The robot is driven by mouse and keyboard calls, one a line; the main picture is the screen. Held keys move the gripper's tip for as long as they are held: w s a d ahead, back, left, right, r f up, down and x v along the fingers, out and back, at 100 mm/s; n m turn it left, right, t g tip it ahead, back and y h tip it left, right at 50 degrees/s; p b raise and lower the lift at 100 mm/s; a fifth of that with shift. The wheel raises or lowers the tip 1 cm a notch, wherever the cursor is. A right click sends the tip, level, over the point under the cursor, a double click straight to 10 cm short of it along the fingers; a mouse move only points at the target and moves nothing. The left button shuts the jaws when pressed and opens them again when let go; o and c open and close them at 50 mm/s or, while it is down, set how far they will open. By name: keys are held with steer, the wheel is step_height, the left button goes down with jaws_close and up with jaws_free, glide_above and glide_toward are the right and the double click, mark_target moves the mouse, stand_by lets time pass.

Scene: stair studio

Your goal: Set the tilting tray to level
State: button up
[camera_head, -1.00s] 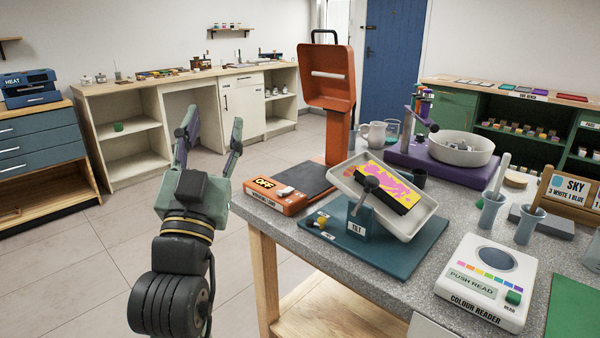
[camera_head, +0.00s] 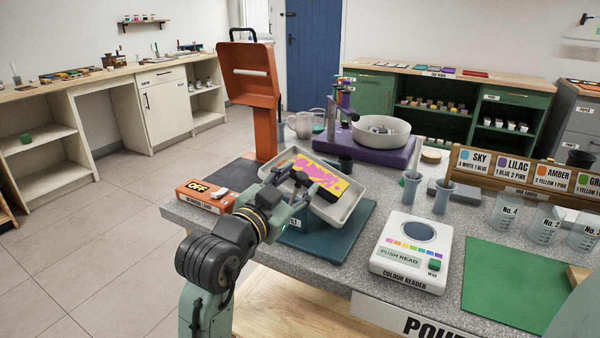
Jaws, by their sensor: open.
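The tilting tray (camera_head: 337,209) is a pale shallow tray on a teal base (camera_head: 345,235). It slopes down to the right, and a pink and yellow block (camera_head: 318,177) lies in it. My gripper (camera_head: 290,182) is open, in front of the tray's left side and overlapping it in the picture. I cannot tell whether the fingers touch the tray or its lever. The lever knob, most of the TILT post and the left part of the base are hidden behind my gripper and wrist.
An orange lamp (camera_head: 250,90) with an OFF switch box stands left of the tray. A purple stand (camera_head: 385,155) with a white bowl (camera_head: 381,132) is behind it. The colour reader (camera_head: 410,255) and two grey-blue cups are to the right.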

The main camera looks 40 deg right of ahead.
steer(key=shift+x, duration=1.25)
steer(key=shift+c, duration=0.4)
steer(key=shift+w, duration=0.1)
jaws_close()
